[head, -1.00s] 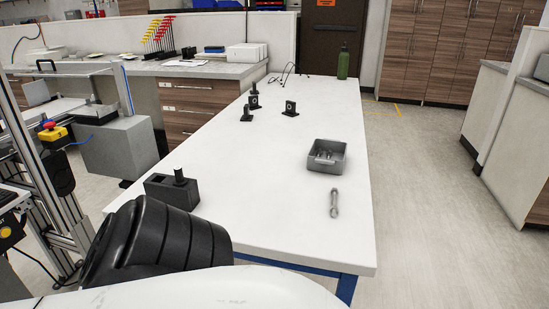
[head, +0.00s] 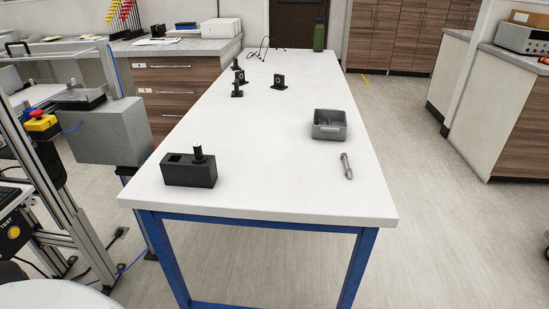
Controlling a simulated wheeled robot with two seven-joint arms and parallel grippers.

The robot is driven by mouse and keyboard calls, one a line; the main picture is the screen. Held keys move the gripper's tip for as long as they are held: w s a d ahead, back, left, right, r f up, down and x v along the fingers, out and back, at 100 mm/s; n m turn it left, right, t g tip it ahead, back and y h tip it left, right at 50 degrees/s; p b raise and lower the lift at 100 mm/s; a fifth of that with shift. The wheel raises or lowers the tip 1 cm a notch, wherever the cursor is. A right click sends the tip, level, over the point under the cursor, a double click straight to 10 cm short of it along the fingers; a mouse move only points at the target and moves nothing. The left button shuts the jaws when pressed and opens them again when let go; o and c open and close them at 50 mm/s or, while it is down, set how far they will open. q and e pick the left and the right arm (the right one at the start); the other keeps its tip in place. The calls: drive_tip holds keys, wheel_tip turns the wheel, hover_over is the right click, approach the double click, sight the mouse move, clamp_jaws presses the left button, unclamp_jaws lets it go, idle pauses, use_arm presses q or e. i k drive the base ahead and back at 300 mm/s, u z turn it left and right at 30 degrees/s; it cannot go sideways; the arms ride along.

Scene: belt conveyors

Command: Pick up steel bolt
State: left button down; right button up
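A silver steel bolt (head: 347,166) lies on the white table (head: 255,130) near its right edge, in front of the grey bin. Its shaft points away from me, slightly tilted to the left. Nothing touches it. The small grey bin (head: 330,133) stands just behind it; its contents are hard to make out now. Neither of my grippers is in the head view.
A black block with an upright peg (head: 190,172) stands at the table's front left. Several small black brackets (head: 278,82) and a green bottle (head: 319,36) are farther back. A metal frame with a red-and-yellow stop button (head: 40,121) stands left. The table's middle is clear.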

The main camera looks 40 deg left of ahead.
sight(349, 173)
drive_tip(key=u, duration=1.05)
drive_tip(key=i, duration=0.45)
drive_tip(key=z, duration=0.05)
